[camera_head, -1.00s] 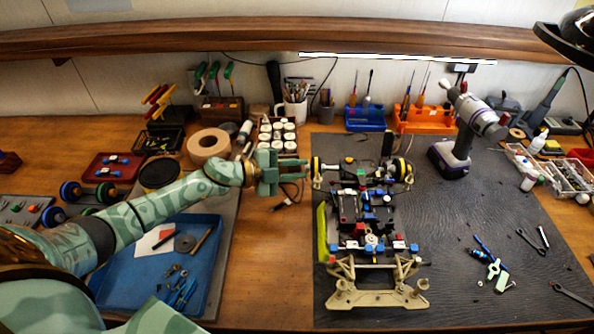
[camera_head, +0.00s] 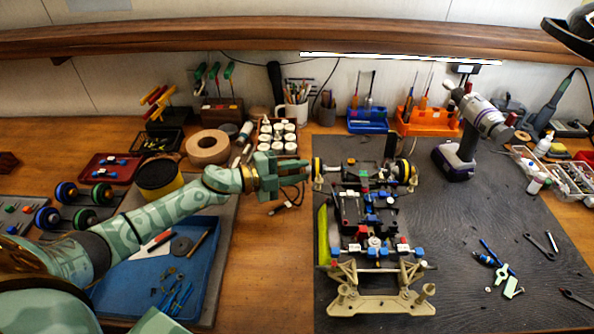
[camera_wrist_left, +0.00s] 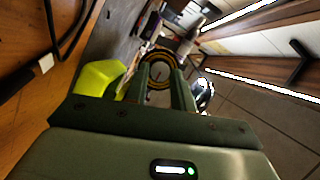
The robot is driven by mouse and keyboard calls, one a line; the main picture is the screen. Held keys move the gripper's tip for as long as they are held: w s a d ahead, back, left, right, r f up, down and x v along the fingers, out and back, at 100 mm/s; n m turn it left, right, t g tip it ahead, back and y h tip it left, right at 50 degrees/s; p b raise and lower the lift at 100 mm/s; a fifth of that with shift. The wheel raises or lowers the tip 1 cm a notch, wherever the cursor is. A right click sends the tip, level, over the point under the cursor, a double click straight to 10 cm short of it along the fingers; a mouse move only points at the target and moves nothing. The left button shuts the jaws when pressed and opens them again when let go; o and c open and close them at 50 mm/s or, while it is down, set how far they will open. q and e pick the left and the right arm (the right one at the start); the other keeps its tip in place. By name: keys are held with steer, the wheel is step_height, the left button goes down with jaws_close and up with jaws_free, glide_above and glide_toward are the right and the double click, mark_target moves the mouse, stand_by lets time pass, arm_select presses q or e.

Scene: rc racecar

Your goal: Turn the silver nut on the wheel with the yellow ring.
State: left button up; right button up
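The RC car chassis (camera_head: 350,207) stands on the dark mat. Its far axle carries a wheel with a yellow ring (camera_head: 318,171) at the left end and another yellow-ringed wheel (camera_head: 404,171) at the right end. My left gripper (camera_head: 306,170) points at the left wheel from just left of it. The left wrist view shows this wheel (camera_wrist_left: 160,54) straight ahead, beyond the two fingertips (camera_wrist_left: 163,68). The fingers are apart with nothing gripped between them. The silver nut is too small and dark to make out. My right gripper is out of view.
A yellow-green panel (camera_head: 322,234) runs along the car's left side and shows left of the fingers in the wrist view (camera_wrist_left: 98,78). A blue tray (camera_head: 205,270) lies below my left arm. A power drill (camera_head: 462,150) stands at the right. Loose tools lie on the mat's right.

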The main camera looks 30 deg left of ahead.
arm_select(q)
steer(key=shift+o, duration=1.2)
steer(key=v, duration=1.6)
steer(key=shift+p, duration=0.35)
steer(key=shift+s+r, duration=0.1)
steer(key=shift+s, duration=0.05)
